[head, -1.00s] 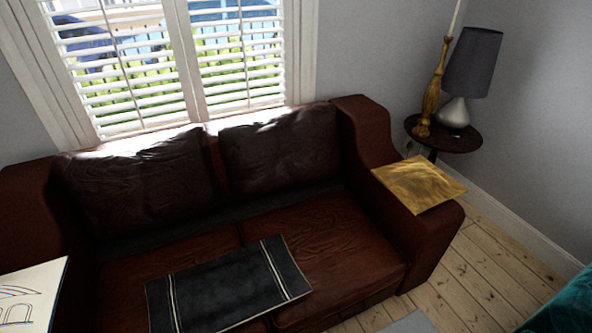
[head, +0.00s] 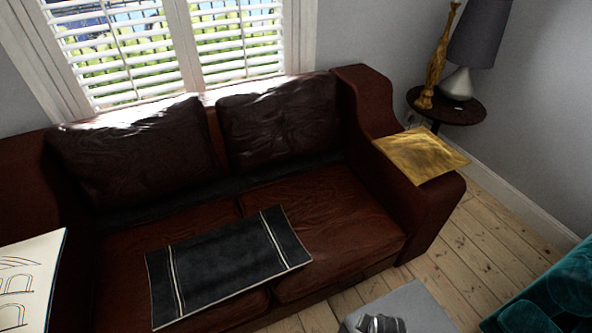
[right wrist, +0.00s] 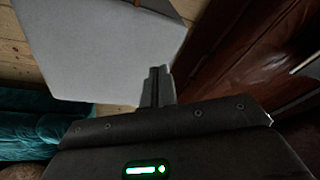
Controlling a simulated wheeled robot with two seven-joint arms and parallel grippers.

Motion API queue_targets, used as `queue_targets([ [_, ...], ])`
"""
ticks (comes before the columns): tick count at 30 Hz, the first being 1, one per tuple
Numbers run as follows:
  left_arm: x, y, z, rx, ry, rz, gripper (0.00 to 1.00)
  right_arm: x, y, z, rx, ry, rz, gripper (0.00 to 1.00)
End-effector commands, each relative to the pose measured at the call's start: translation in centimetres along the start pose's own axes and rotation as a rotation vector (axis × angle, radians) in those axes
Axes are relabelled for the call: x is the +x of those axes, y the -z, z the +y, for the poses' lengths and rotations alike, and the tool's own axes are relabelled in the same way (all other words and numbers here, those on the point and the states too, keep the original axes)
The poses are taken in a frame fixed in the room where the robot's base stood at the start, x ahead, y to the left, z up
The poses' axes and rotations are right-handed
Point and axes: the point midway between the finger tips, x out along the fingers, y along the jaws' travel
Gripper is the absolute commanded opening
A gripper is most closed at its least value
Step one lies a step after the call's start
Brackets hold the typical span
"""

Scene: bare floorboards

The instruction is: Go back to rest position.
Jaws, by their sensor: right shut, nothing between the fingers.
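My right gripper (right wrist: 158,84) is shut and empty in the right wrist view, its narrow grey fingers together. Behind it in that view is a pale grey flat surface (right wrist: 95,45). A small grey metallic part of my right arm shows at the bottom edge of the head view, in front of the grey flat-topped piece (head: 415,303). My left gripper is not in view.
A dark red leather sofa (head: 345,215) fills the middle, with a black striped cloth (head: 225,262) on its seat and a gold cloth (head: 422,155) on its right arm. A round side table (head: 470,114) holds a lamp (head: 478,40). Teal furniture (head: 555,290) stands lower right. Floorboards (head: 480,235) are bare between.

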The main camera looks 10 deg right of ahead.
Motion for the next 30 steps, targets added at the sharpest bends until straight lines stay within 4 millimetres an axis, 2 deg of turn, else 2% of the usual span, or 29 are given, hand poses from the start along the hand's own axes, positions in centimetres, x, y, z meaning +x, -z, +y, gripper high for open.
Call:
queue_targets([
  [1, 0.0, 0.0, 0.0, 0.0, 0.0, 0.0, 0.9, -2.6, 0.4, -0.2, -0.097, 0.032, -0.001, 0.0],
  [6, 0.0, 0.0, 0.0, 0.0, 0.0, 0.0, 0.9, -9.1, 0.4, -0.7, -0.37, 0.094, -0.006, 0.0],
  [12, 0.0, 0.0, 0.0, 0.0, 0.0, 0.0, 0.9, -14.7, -0.1, -0.5, -0.594, 0.125, 0.003, 0.0],
  [18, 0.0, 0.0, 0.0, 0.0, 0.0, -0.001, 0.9, -18.9, -0.7, 0.0, -0.761, 0.136, 0.014, 0.0],
  [24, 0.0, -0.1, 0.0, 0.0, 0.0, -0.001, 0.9, -21.9, -1.2, 0.6, -0.89, 0.138, 0.026, 0.0],
  [30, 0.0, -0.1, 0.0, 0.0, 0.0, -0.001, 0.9, -17.6, -1.6, 0.1, -0.884, 0.132, 0.007, 0.0],
])
